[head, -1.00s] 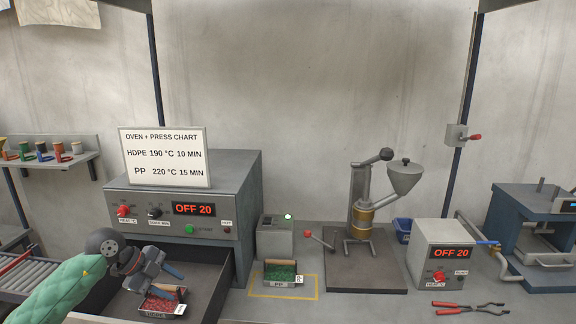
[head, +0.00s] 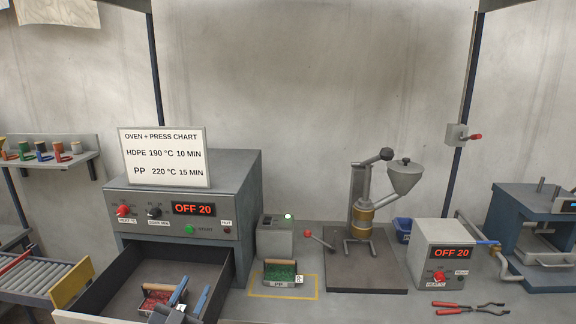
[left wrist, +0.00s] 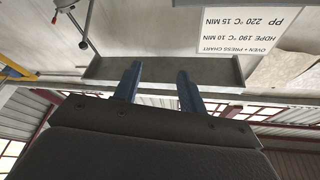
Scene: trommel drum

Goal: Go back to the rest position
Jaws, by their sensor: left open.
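My left gripper (head: 190,298) shows at the bottom of the head view, low at the front of the open oven drawer (head: 228,282). Its two blue fingers are apart with nothing between them. They also show in the left wrist view (left wrist: 157,85), empty. A tray of red pellets (head: 154,294) sits in the drawer, partly hidden behind the gripper. I cannot tell the distance between tray and fingers. My right gripper is in neither view.
The oven (head: 180,233) reads OFF 20. A tray of green pellets (head: 281,284) marked PP stands inside a yellow outline. A roller conveyor (head: 38,282) is at left.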

